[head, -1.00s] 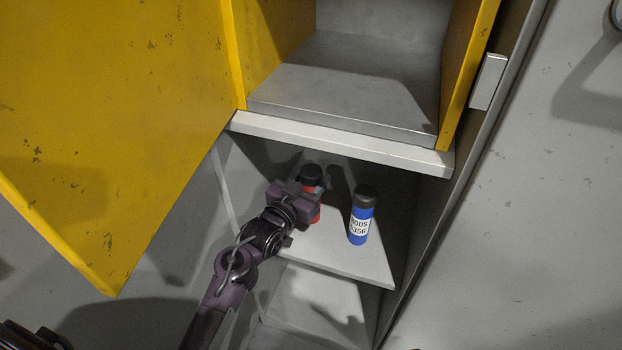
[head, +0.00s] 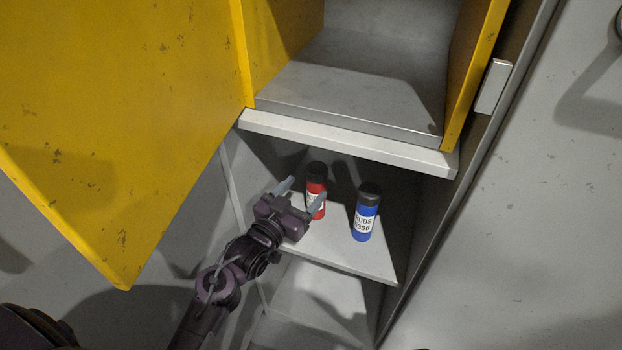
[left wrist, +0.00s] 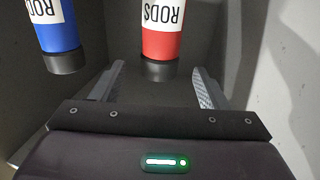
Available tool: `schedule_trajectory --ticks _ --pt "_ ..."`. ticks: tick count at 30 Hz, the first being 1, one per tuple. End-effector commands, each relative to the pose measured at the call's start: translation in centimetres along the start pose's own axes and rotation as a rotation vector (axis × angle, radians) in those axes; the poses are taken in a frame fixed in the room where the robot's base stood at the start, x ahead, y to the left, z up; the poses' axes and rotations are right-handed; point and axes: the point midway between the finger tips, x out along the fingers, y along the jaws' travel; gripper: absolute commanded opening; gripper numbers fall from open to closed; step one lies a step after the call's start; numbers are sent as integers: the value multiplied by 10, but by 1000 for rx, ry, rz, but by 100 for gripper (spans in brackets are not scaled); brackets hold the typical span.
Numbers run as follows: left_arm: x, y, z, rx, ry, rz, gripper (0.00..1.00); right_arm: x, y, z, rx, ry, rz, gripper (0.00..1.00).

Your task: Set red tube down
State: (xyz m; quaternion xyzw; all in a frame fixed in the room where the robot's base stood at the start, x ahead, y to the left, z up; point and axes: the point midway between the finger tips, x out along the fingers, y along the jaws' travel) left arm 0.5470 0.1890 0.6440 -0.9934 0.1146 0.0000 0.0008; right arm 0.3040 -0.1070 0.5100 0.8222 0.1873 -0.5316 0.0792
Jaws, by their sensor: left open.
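The red tube (head: 316,192) has a black cap and a white label and stands upright on the cabinet shelf (head: 345,259). In the left wrist view the red tube (left wrist: 162,40) appears upside down, just beyond the fingertips and between their lines. My left gripper (head: 306,191) is open and empty, in front of the red tube and apart from it. Its two fingers also show spread in the left wrist view (left wrist: 158,82). The gripper hides part of the shelf's left side. My right gripper is not in view.
A blue tube (head: 364,213) with a black cap stands upright to the right of the red one, with a gap between. A white shelf edge (head: 350,145) lies above the tubes. The yellow door (head: 110,120) hangs open at the left.

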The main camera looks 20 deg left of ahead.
Motion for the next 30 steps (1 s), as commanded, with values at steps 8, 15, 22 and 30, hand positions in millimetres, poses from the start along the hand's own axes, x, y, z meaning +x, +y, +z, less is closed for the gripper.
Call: schedule_trajectory --ticks 8,15,22,30 --pt "-14 4 5 1 -29 4 68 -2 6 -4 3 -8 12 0" --pt "-70 59 76 15 -468 57 68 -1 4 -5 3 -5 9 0" --pt "-172 116 125 29 -961 148 68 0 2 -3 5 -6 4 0" --pt "-217 135 132 37 -1148 192 68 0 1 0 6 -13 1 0"
